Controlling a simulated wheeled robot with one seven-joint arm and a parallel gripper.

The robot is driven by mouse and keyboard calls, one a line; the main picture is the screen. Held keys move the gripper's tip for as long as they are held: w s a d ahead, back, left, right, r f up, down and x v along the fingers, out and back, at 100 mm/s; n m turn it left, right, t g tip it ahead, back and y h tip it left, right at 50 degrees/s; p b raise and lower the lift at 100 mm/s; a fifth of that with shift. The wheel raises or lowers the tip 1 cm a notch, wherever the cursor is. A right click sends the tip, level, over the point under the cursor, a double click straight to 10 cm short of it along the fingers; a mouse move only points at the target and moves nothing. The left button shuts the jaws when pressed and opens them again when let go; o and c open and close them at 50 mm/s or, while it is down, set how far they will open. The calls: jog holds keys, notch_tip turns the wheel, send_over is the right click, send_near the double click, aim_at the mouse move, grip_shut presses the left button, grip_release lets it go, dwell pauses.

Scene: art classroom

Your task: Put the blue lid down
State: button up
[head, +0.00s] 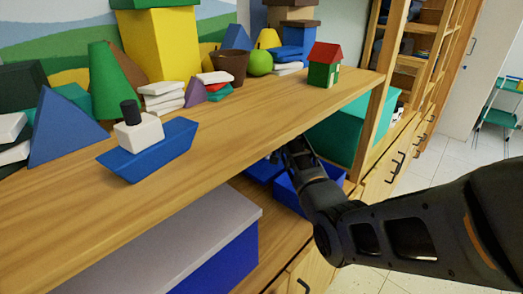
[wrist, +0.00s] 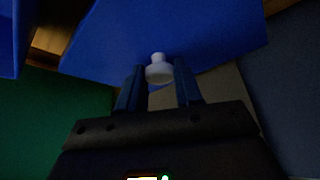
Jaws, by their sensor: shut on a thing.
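The blue lid (wrist: 190,32) fills the top of the wrist view, a flat blue panel seen tilted. A small white knob (wrist: 159,70) stands out from it. My gripper (wrist: 158,77) has its two dark fingers on either side of this knob, shut on it. In the head view my gripper (head: 291,148) is small, dark and partly hidden under the wooden shelf. Blue surfaces (head: 264,170) show just below it; I cannot tell there which part is the lid.
A blue open-looking box (head: 309,193) stands on the lower level beside my arm. A teal box (head: 336,136) is behind it, and a grey-topped blue box (head: 165,243) is nearer. The upper shelf (head: 235,112) overhangs, carrying a toy boat (head: 150,148) and several blocks.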

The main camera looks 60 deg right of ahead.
aim_at(268, 158)
jog(key=shift+s+f+b, duration=0.1)
jog(key=shift+f+b, duration=0.55)
jog(key=shift+f, duration=0.75)
jog(key=shift+f, duration=0.15)
jog(key=o, duration=1.1)
jog(key=shift+c, duration=0.2)
jog(key=shift+r, duration=0.25)
jog(key=v, duration=0.7)
jog(key=shift+s+r, duration=0.1)
